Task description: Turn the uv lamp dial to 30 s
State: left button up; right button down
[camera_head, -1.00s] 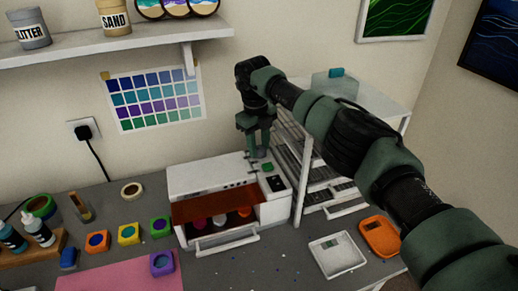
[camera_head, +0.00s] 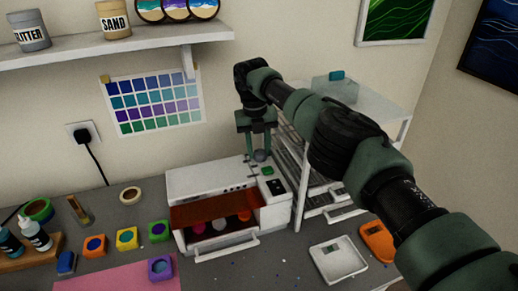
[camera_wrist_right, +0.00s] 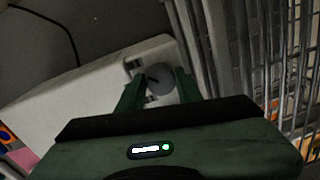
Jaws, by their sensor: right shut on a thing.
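The UV lamp (camera_head: 212,183) is a white box with an orange-red front window and several colored pieces inside. Its grey round dial (camera_head: 260,156) is on top at the right rear, and it also shows in the right wrist view (camera_wrist_right: 161,80) with a dark pointer mark. My right gripper (camera_head: 259,150) points down over the lamp and is shut on the dial. In the right wrist view its two green fingers (camera_wrist_right: 160,88) sit on either side of the dial. The scale markings are too small to read. My left gripper is not in view.
A white wire rack (camera_head: 300,165) stands close on the lamp's right. A white scale (camera_head: 338,258) and an orange scale (camera_head: 377,240) lie in front of it. Several small colored pots, including a yellow one (camera_head: 127,238), stand left of the lamp.

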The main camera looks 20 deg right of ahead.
aim_at(257, 152)
dwell(0.3)
jog(key=c, duration=0.9)
grip_release()
jog(key=shift+c, duration=0.2)
jog(key=shift+r, duration=0.15)
jog(key=r+p, duration=0.4)
jog(key=r, duration=0.1)
jog(key=r+p, duration=0.2)
jog(key=shift+a+r, duration=0.25)
jog(key=shift+r, duration=0.1)
jog(key=shift+f, duration=0.1)
